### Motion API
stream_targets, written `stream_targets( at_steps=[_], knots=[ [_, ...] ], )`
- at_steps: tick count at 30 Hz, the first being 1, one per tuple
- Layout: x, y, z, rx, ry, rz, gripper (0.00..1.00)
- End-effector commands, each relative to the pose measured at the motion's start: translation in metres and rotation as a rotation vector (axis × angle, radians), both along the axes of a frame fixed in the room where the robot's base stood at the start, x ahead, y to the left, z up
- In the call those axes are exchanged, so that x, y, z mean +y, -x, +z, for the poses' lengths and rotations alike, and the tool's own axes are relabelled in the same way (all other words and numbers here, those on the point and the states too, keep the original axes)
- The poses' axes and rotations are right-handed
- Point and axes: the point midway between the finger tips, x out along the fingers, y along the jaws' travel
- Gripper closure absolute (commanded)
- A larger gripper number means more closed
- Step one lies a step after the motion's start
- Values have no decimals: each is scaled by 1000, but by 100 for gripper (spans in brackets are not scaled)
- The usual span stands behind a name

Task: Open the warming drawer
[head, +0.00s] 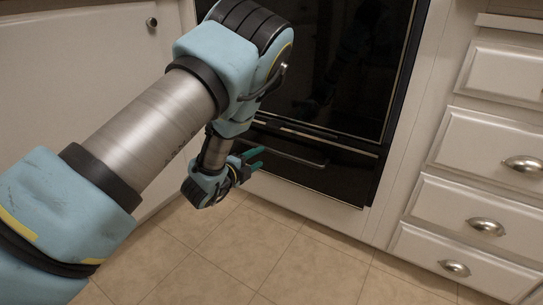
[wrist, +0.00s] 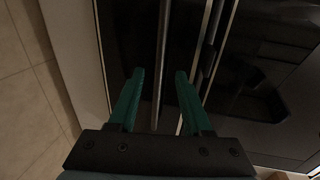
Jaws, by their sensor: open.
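The warming drawer (head: 318,178) is the black panel low under the oven, and it looks closed. Its long bar handle (head: 290,154) runs across its upper part. My gripper (head: 260,157), with green fingers, is open near the left part of the handle. In the wrist view the handle (wrist: 161,50) runs upright in the picture, between the two open fingers of my gripper (wrist: 158,76). The fingers look apart from the bar on both sides. I cannot tell how deep the bar sits between them. My arm hides part of the oven front.
The black oven door (head: 350,60) is above the drawer. White drawers (head: 478,150) with cup pulls stand to the right. A white cabinet door (head: 90,70) with a round knob is to the left. The tiled floor (head: 290,255) in front is clear.

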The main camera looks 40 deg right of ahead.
Motion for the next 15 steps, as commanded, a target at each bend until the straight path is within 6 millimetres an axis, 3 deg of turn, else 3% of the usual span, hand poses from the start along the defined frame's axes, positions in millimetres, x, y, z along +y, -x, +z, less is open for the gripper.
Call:
stream_targets(
  at_steps=[9,15],
  knots=[
    [-57,-14,-13,0,2,0,50],
    [-77,-20,-16,2,2,2,50]
  ],
)
